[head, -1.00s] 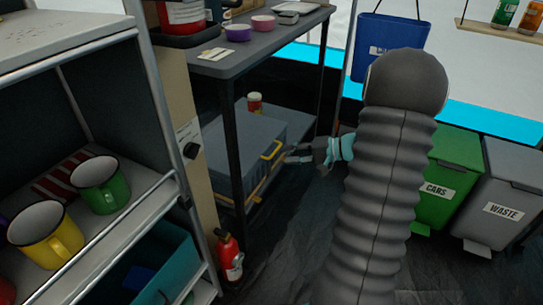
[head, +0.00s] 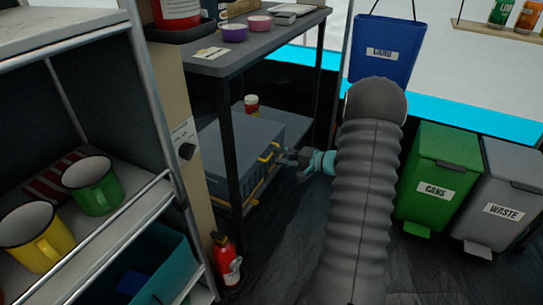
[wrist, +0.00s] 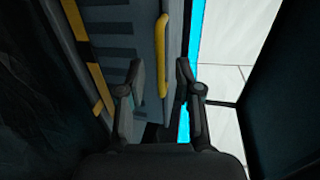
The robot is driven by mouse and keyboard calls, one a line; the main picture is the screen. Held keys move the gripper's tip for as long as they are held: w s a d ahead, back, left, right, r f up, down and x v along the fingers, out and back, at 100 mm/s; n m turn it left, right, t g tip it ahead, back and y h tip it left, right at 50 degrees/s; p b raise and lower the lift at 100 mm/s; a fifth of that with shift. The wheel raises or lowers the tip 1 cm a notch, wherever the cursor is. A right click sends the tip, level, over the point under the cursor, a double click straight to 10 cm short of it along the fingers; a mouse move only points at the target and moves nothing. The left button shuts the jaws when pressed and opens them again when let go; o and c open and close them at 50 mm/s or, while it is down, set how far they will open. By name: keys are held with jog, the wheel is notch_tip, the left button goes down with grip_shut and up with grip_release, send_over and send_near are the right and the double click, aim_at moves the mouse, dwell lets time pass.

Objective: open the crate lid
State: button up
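The crate (head: 235,150) is a blue-grey box with a closed lid on the lower shelf of the dark table. A yellow handle (head: 266,153) is on its right-hand side; the handle also shows in the wrist view (wrist: 163,55). My gripper (head: 284,156) is just right of the handle. In the wrist view my gripper (wrist: 160,68) is open, with its two fingers apart and the handle lying ahead, between their lines. I cannot tell whether a finger touches the handle.
The table's dark leg (head: 228,140) stands in front of the crate. A small red-and-white jar (head: 251,105) is behind the crate. A fire extinguisher (head: 227,258) stands on the floor in front. Green (head: 438,180) and grey (head: 500,190) bins stand to the right.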

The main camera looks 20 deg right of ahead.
aim_at(272, 155)
jog(key=shift+x, duration=2.1)
grip_shut()
